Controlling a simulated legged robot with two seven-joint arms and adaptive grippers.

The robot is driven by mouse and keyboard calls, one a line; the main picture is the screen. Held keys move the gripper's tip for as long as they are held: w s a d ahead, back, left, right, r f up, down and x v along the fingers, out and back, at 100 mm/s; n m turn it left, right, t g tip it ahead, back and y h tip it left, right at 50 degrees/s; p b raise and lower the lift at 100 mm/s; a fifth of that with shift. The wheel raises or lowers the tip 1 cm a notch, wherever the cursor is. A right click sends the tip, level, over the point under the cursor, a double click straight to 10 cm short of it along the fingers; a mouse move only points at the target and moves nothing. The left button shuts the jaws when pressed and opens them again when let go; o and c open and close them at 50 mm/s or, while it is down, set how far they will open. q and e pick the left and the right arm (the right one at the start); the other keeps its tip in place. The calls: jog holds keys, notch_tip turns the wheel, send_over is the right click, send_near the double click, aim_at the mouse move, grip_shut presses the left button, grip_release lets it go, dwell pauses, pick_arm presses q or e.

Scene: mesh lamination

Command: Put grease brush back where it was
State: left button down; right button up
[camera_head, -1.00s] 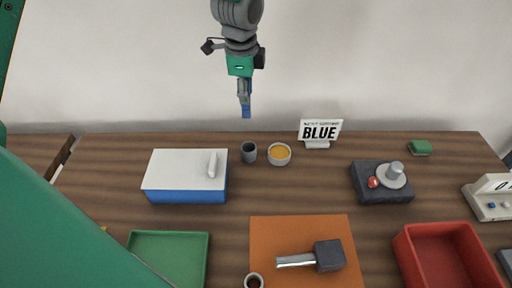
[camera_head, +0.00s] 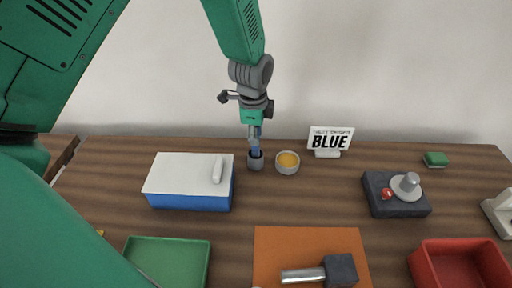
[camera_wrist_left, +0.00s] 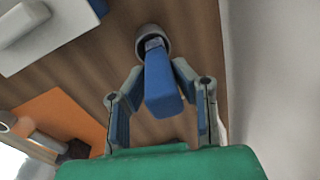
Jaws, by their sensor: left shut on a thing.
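The grease brush shows in the left wrist view as a blue handle (camera_wrist_left: 160,85) between the two fingers of my left gripper (camera_wrist_left: 158,92). In the head view my left gripper (camera_head: 255,138) is shut on the brush and points down over a small grey cup (camera_head: 256,161). The brush's lower end is at the cup's mouth and seems to be inside it; the tip is hidden. The cup's rim also shows in the left wrist view (camera_wrist_left: 146,31), around the far end of the handle. My right gripper is not in view.
A bowl of yellow-orange grease (camera_head: 287,164) stands just right of the cup. A blue box with a white lid (camera_head: 165,198) is to the left. A sign reading BLUE (camera_head: 331,140) stands behind right. An orange mat (camera_head: 280,244) with a hammer-like tool (camera_head: 341,269) lies in front.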

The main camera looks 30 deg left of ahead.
aim_at(256, 148)
pick_arm(q)
notch_tip(256, 148, down, 4)
jog(key=shift+d+f, duration=0.1)
jog(key=shift+d, duration=0.05)
jog(key=c, duration=1.3)
grip_release()
jog(key=r, duration=0.4)
jog(key=s+r, duration=0.1)
jog(key=r, duration=0.7)
jog(key=shift+s+d, duration=0.2)
